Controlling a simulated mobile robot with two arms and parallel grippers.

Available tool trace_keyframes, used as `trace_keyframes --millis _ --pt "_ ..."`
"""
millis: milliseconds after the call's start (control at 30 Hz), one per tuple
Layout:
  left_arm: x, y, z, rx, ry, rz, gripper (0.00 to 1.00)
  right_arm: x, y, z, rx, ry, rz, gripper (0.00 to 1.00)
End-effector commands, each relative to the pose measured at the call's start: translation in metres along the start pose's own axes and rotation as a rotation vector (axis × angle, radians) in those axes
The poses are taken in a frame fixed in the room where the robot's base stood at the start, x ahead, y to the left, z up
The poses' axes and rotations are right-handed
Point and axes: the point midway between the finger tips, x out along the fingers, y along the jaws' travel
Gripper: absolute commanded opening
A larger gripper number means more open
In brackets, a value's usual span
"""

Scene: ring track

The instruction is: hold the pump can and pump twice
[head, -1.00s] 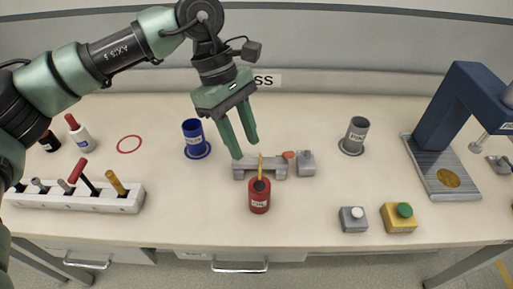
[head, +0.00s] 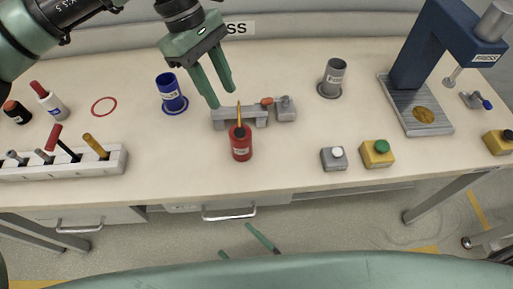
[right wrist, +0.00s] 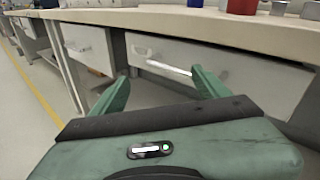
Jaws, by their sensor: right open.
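The red pump can (head: 241,148) stands upright at the middle of the bench, with a dark top and a thin orange spout. Its label is too small to read. My left gripper (head: 222,99) is open and empty, fingers pointing down, above and behind the can and apart from it. My right gripper (head: 235,239) shows low in the head view, in front of the bench. In the right wrist view my right gripper (right wrist: 160,75) is open and empty, facing the drawer fronts below the bench top. The red can's lower part (right wrist: 242,6) shows at that view's top edge.
A grey fixture (head: 240,116) sits just behind the can. A blue cup (head: 171,93) and grey cup (head: 332,78) stand behind. A tool rack (head: 110,161) is left; button boxes (head: 377,153) and a blue press (head: 430,50) are right. The bench front edge lies before my right gripper.

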Motion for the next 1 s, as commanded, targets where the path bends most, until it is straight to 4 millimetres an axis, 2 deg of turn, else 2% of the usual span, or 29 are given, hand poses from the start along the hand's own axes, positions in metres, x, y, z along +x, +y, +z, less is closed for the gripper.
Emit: trace_keyframes --millis 33,100,200,267,400,600,767,1000 --pt "0.000 0.000 0.000 0.000 0.000 0.000 0.36 0.010 -0.021 0.026 0.028 -0.052 -0.004 0.76" --pt "0.000 0.000 0.000 0.000 0.000 0.000 0.36 0.018 -0.038 0.056 0.053 -0.103 0.005 0.76" --pt "0.000 0.000 0.000 0.000 0.000 0.000 0.36 0.024 -0.058 0.098 0.097 -0.168 0.027 0.76" --pt "0.000 0.000 0.000 0.000 0.000 0.000 0.36 0.032 -0.075 0.117 0.115 -0.194 0.044 0.76" --pt "0.000 0.000 0.000 0.000 0.000 0.000 0.36 0.063 -0.123 0.117 0.132 -0.161 0.067 0.76" --pt "0.000 0.000 0.000 0.000 0.000 0.000 0.36 0.090 -0.172 0.119 0.156 -0.124 0.080 0.76" --pt "0.000 0.000 0.000 0.000 0.000 0.000 0.36 0.101 -0.186 0.121 0.170 -0.114 0.082 0.76" --pt "0.000 0.000 0.000 0.000 0.000 0.000 0.36 0.133 -0.184 0.126 0.174 -0.115 0.081 0.76"
